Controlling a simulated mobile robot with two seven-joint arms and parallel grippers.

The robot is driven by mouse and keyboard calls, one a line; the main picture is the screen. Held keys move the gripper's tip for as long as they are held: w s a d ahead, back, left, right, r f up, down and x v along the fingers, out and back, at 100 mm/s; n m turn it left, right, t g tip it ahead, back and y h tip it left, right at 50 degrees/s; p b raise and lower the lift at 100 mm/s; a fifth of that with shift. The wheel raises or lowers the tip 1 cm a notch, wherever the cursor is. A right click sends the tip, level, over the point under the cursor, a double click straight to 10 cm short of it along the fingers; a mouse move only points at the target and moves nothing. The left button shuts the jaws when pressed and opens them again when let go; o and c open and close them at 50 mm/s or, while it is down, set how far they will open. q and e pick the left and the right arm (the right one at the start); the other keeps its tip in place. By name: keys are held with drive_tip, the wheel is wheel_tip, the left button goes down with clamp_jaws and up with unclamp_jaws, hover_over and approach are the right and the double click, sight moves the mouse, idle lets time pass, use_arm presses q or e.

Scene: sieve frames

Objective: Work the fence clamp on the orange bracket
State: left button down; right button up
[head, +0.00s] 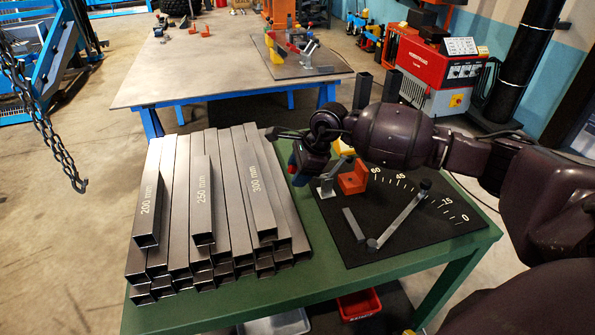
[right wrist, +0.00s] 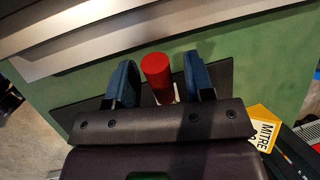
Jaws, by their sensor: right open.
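The orange bracket (head: 353,183) stands on a black mat (head: 375,247) on the green table, beside a light metal upright (head: 328,183). My right gripper (head: 295,166) is just left of these in the head view, and its arm hides part of the area. In the right wrist view, its two blue fingers (right wrist: 159,62) are spread on either side of a red cylindrical handle (right wrist: 157,78). Gaps show between the handle and both fingers. The handle's lower end and its link to the clamp are hidden by the gripper body. My left gripper is not in view.
A stack of steel tubes (head: 207,215) fills the table's left side, close to my right gripper. A hinged metal arm (head: 398,215) lies over the angle scale on the mat. A yellow MITRE label (right wrist: 263,128) shows in the right wrist view. The green table's front edge (head: 330,283) is clear.

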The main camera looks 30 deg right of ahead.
drive_tip(key=c, duration=0.9)
clamp_jaws()
